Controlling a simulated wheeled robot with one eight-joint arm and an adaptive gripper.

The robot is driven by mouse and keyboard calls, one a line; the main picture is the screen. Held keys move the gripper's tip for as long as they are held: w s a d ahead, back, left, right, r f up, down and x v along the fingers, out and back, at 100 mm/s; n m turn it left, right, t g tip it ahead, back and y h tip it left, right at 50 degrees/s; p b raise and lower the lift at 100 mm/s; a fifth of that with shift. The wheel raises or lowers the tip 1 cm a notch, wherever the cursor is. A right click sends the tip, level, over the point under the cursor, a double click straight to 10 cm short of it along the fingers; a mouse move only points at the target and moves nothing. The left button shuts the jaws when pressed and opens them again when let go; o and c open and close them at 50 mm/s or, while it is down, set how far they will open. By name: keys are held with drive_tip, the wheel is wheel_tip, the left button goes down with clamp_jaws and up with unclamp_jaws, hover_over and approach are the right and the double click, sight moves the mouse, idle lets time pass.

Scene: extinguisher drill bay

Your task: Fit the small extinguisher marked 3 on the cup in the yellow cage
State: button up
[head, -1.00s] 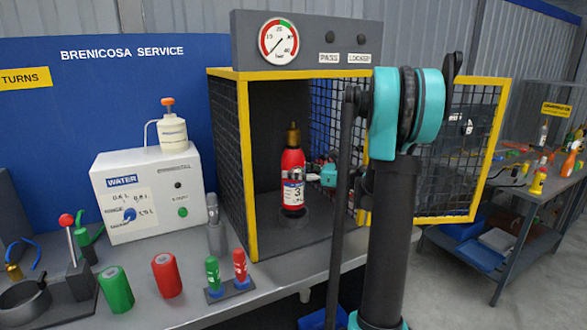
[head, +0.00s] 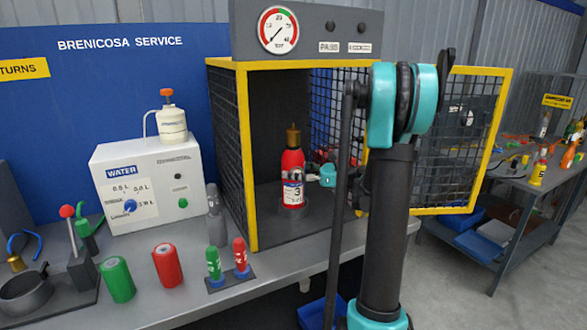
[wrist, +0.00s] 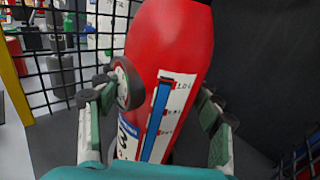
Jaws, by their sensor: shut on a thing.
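The small red extinguisher (head: 292,163) marked 3 stands upright inside the yellow cage (head: 247,165). It has a brass top and a white label. Its lower end is at the dark cup on the cage floor; little of the cup shows, and I cannot tell whether the extinguisher is fully seated. My gripper (head: 300,178) reaches in from the right and is shut on the extinguisher's body. In the wrist view, the fingers of my gripper (wrist: 165,105) lie on either side of the red extinguisher (wrist: 170,45), with a small round gauge by the left finger.
The cage's mesh door (head: 450,140) stands open to the right. A pressure dial (head: 278,30) sits above the cage. Left on the bench are a water box (head: 150,190), green and red cylinders, and two small bottles on a stand (head: 230,281).

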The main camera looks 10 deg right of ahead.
sight(301, 151)
drive_tip(key=shift+w+d+f, duration=0.1)
drive_tip(key=shift+w+f, duration=0.05)
drive_tip(key=shift+f, duration=1.2)
drive_tip(key=o, duration=2)
drive_tip(key=shift+c, duration=0.2)
drive_tip(key=shift+f, duration=0.1)
wheel_tip(301, 151, up, 10)
drive_tip(key=shift+r, duration=0.1)
